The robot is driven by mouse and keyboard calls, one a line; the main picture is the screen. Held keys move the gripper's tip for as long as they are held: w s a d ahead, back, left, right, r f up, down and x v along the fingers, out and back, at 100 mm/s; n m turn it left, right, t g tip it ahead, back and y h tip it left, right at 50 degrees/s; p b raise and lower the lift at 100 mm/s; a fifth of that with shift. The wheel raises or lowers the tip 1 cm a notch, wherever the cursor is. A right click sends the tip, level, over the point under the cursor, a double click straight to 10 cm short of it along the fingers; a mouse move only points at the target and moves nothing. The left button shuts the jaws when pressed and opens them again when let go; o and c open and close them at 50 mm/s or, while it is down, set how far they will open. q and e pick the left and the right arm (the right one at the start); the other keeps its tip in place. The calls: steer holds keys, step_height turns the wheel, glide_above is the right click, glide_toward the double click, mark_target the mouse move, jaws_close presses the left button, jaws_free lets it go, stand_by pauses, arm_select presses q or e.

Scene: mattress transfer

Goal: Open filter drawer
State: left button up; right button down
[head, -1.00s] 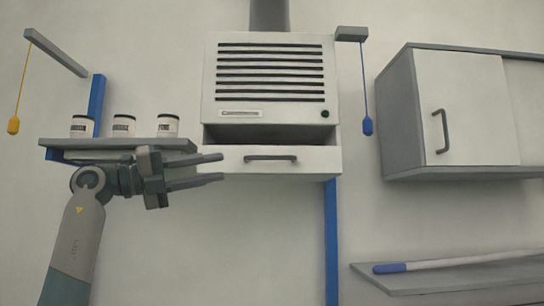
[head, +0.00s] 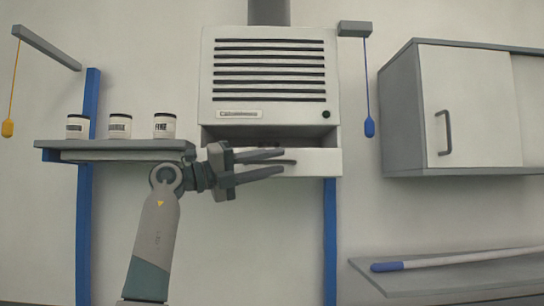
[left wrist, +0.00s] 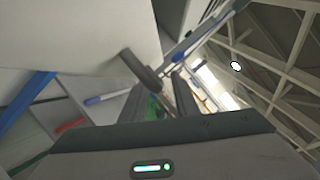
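The white drawer front (head: 325,162) sits at the bottom of the slatted wall unit (head: 268,85), with a dark gap above it. Its dark bar handle (head: 291,162) is partly hidden by my gripper. My left gripper (head: 283,161) is open in front of the drawer, one finger above the other, with the handle's visible end between their tips in the picture. In the left wrist view, the handle (left wrist: 141,71) shows just beyond the spread fingers (left wrist: 158,92). I cannot tell whether they touch it. My right gripper is not in view.
A grey shelf (head: 110,146) with labelled jars (head: 120,126) stands to the left, close to my left arm. A cabinet (head: 470,110) hangs at the right above a lower shelf (head: 460,276) with a blue-tipped rod. A blue pull cord (head: 369,128) hangs right of the unit.

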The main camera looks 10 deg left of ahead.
arm_select(q)
steer(key=shift+w+d, duration=0.1)
steer(key=shift+d, duration=0.05)
jaws_close()
